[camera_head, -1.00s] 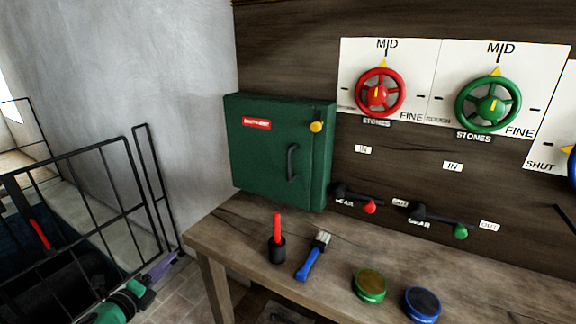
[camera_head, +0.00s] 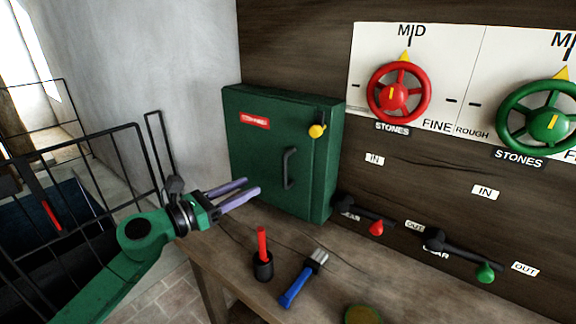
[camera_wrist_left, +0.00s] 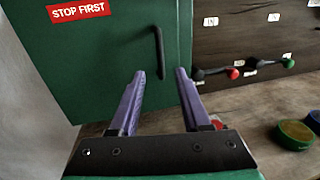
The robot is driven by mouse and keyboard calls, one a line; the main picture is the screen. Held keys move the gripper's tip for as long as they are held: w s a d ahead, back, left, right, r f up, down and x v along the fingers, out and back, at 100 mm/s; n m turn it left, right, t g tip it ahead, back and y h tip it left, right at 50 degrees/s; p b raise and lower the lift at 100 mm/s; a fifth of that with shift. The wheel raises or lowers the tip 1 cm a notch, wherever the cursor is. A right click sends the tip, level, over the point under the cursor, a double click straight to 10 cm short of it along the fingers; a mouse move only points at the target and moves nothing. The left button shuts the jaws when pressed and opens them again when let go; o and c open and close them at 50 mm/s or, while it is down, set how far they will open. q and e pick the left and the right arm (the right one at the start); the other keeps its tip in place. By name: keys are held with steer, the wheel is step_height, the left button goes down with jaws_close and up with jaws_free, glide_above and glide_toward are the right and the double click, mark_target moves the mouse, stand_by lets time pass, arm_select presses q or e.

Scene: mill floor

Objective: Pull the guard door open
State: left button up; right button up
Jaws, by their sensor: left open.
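The guard door (camera_head: 265,160) is the green front of a box on the plank wall, with a red label. It looks shut. Its black bar handle (camera_head: 290,168) stands upright near the right side, and a yellow knob (camera_head: 317,131) sits above it. My left gripper (camera_head: 250,188) is open and empty, its two purple fingers pointing at the door, left of and a little below the handle. In the left wrist view the handle (camera_wrist_left: 159,52) shows ahead, beyond and between the fingertips (camera_wrist_left: 160,75). The right gripper is not in view.
A wooden bench (camera_head: 225,245) runs below the door. On it are a red-handled tool in a black cup (camera_head: 263,267) and a blue-handled brush (camera_head: 303,280). Gear levers (camera_head: 365,218) stick out right of the box. A black railing (camera_head: 90,165) stands at left.

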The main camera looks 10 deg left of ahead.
mark_target(285, 184)
arm_select(q)
steer(key=p+x, duration=0.4)
steer(key=x, duration=0.8)
steer(key=shift+w+a+r, duration=0.1)
steer(key=shift+w+d, duration=0.3)
steer(key=shift+f, duration=0.2)
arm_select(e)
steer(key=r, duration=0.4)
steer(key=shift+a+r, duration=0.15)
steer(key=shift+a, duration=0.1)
arm_select(q)
jaws_close()
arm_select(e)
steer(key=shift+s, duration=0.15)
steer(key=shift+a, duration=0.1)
